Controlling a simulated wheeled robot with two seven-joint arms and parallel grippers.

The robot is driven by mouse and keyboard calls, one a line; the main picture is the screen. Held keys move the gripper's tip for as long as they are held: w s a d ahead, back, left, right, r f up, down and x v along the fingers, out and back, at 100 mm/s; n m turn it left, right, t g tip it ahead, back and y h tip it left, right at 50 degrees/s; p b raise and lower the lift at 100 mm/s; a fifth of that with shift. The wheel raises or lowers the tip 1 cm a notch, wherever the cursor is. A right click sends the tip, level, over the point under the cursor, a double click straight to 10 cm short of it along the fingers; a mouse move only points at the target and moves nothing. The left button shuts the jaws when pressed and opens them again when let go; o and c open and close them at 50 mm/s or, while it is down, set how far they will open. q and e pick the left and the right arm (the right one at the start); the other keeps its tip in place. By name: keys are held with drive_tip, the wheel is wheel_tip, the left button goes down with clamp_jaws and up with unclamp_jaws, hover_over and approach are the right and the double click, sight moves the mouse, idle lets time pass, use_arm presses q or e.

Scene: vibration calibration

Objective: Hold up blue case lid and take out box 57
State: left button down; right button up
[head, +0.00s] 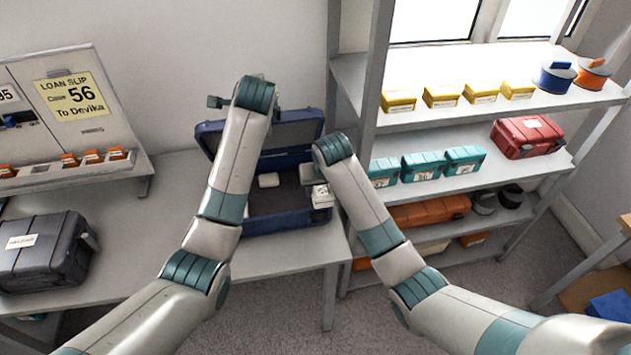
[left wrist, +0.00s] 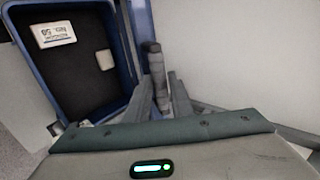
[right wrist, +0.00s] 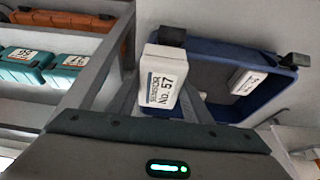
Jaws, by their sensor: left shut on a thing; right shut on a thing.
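The blue case (head: 268,222) stands open on the table, its lid (head: 292,132) raised at the back. My left gripper (head: 218,102) is at the lid's upper left side, shut on the lid; its fingers also show in the left wrist view (left wrist: 165,98). Box 57 (right wrist: 160,82) is white, with "No. 57" on its label. My right gripper (right wrist: 160,108) is shut on it. In the head view box 57 (head: 321,196) is at the case's right side, partly hidden by my right wrist. I cannot tell how high it is. Another white box (head: 268,180) lies inside the case.
A shelf rack (head: 350,72) stands close on the right, with teal boxes (head: 424,165), yellow boxes and a red case (head: 527,137). A dark case (head: 42,250) and a board with a loan slip (head: 75,96) are on the left. The table between is clear.

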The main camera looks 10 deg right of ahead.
drive_tip(key=s+d, duration=0.5)
drive_tip(key=s, duration=0.6)
drive_tip(key=shift+d, duration=0.15)
use_arm(q)
drive_tip(key=shift+s+f, duration=0.1)
drive_tip(key=shift+s, duration=0.05)
idle(0.4)
